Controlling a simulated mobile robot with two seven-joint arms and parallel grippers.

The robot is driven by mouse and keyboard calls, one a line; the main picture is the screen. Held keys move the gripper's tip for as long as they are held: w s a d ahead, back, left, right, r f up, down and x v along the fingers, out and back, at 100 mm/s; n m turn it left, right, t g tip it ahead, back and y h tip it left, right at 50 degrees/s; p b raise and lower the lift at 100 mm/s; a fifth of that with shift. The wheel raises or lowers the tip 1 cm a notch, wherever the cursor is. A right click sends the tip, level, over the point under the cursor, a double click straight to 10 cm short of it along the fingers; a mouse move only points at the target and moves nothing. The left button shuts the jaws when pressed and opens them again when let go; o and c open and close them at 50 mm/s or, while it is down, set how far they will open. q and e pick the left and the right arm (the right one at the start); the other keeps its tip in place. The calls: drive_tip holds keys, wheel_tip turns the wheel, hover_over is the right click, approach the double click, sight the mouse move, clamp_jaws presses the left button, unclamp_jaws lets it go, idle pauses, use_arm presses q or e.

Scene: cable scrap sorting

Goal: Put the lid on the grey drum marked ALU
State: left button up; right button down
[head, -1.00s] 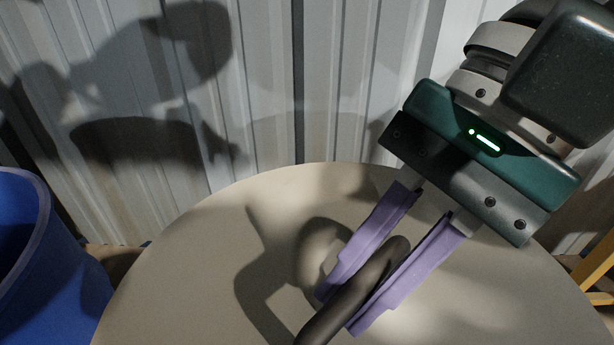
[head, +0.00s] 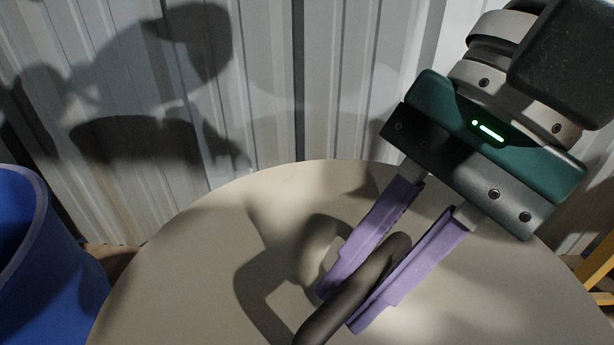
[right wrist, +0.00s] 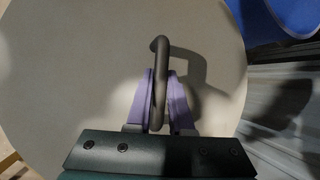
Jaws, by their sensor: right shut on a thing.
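The lid is a wide, round, beige-grey disc (head: 190,280) with a dark bar handle (head: 338,308) bent upward from its face. It fills the lower part of the head view, and its near edge is cut off. My right gripper (head: 345,305) is shut on the handle, with a purple finger on each side. In the right wrist view the handle (right wrist: 160,85) stands between the purple fingers, above the lid (right wrist: 90,70). No grey drum or ALU mark is visible; whatever is beneath the lid is hidden. My left gripper is not in view.
A blue drum (head: 45,270) stands at the left, its rim cut off by the frame; blue also shows in the right wrist view (right wrist: 270,20). A corrugated metal wall (head: 270,80) is behind the lid. A yellow-orange frame (head: 598,265) is at the far right.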

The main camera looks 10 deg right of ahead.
drive_tip(key=c, duration=0.8)
unclamp_jaws()
drive_tip(key=shift+o, duration=0.4)
